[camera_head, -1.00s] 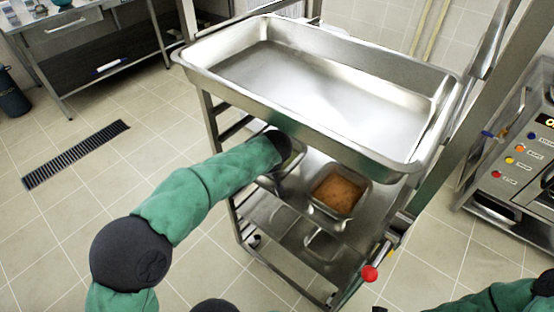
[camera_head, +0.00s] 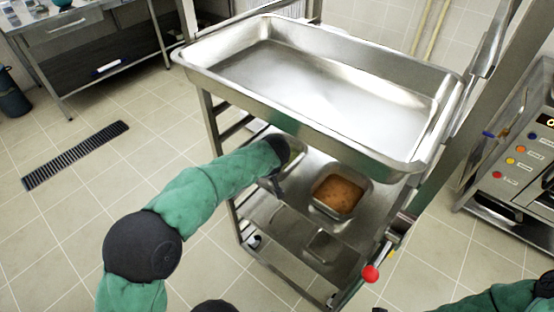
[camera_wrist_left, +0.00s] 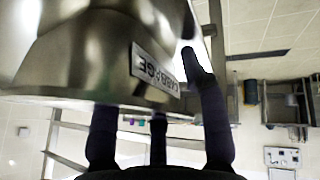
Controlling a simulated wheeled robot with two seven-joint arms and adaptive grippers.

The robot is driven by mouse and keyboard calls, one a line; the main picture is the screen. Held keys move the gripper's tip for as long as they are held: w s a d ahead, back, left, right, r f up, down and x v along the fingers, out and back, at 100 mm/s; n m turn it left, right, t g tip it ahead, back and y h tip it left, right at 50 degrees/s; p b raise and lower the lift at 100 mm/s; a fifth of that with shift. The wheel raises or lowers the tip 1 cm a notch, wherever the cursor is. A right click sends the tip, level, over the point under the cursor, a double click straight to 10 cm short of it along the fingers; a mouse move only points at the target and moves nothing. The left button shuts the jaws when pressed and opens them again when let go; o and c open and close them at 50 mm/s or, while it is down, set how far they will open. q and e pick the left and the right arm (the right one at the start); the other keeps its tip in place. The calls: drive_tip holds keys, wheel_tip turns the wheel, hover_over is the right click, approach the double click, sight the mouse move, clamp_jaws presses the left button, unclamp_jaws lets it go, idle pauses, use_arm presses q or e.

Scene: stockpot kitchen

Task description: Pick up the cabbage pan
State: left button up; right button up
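The cabbage pan is a steel pan on the rack's middle shelf, partly hidden behind my left wrist in the head view (camera_head: 294,152). In the left wrist view, the pan (camera_wrist_left: 75,60) fills the upper left, and its "CABBAGE" label appears rotated. My left gripper (camera_head: 278,186) is at the pan's near side. In the wrist view, one dark finger rises beside the label, and the other fingers end at the pan's lower edge, their tips hidden. I cannot tell whether they are closed on it. My right gripper is not in view; only part of that arm shows.
A large empty steel tray (camera_head: 440,120) tops the rack, overhanging the shelf. A pan of orange-brown food (camera_head: 338,194) stands right of the cabbage pan.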

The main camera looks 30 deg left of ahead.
use_arm(q)
clamp_jaws()
drive_tip(key=shift+r, duration=0.1)
drive_tip(key=shift+w+r, duration=0.1)
